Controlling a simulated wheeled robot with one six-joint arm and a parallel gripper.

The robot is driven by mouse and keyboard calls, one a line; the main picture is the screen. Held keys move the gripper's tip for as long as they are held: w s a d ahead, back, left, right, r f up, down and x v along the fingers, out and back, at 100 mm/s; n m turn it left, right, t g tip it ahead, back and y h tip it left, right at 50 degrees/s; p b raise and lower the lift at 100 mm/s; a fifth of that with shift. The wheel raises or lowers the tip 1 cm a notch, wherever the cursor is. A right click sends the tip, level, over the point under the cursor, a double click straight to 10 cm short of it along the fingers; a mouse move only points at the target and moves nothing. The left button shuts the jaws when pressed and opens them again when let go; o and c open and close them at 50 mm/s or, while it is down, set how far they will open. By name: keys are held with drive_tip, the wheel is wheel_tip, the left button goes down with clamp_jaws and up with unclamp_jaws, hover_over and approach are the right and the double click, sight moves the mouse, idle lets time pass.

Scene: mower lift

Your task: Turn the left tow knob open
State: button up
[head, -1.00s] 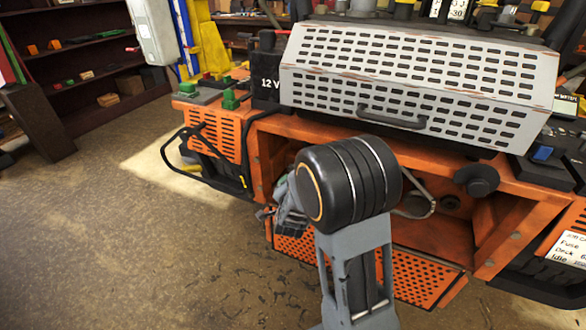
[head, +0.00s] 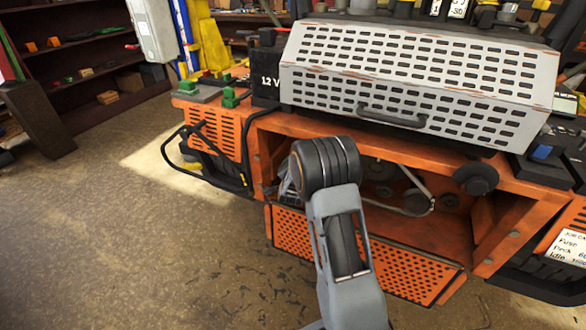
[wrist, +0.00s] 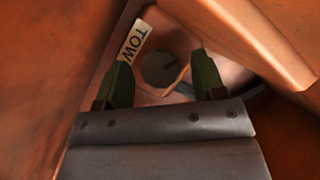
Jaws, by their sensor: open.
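In the wrist view, a round dark knob (wrist: 158,68) with a short raised bar sits in an orange recess. A pale tag reading TOW (wrist: 134,42) is just left of it. My gripper (wrist: 157,88) is open and empty, with its two dark green fingers apart, one on each side of the knob in the picture. Whether they are level with the knob or short of it I cannot tell. In the head view my gripper is mostly hidden behind my arm, inside the left part of the orange machine's open bay (head: 440,172). The knob is hidden there.
Orange walls close in around my gripper, with a slanted orange edge (wrist: 265,40) at right. A perforated orange flap (head: 355,255) hangs open below the bay. A belt and pulleys (head: 415,200) show right of my arm. Open floor (head: 130,250) lies left.

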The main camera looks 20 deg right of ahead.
drive_tip(key=shift+c, duration=0.4)
drive_tip(key=c, duration=0.8)
drive_tip(key=shift+w+r+n+g+p, duration=0.1)
drive_tip(key=shift+r+n+g+p, duration=0.25)
drive_tip(key=shift+n+p, duration=0.3)
drive_tip(key=shift+c, duration=0.2)
drive_tip(key=shift+n+g+p, duration=0.45)
drive_tip(key=shift+p, duration=0.45)
drive_tip(key=shift+f+n+h+p, duration=0.25)
drive_tip(key=shift+n+h+p, duration=0.05)
drive_tip(key=shift+h, duration=0.1)
drive_tip(key=o, duration=0.9)
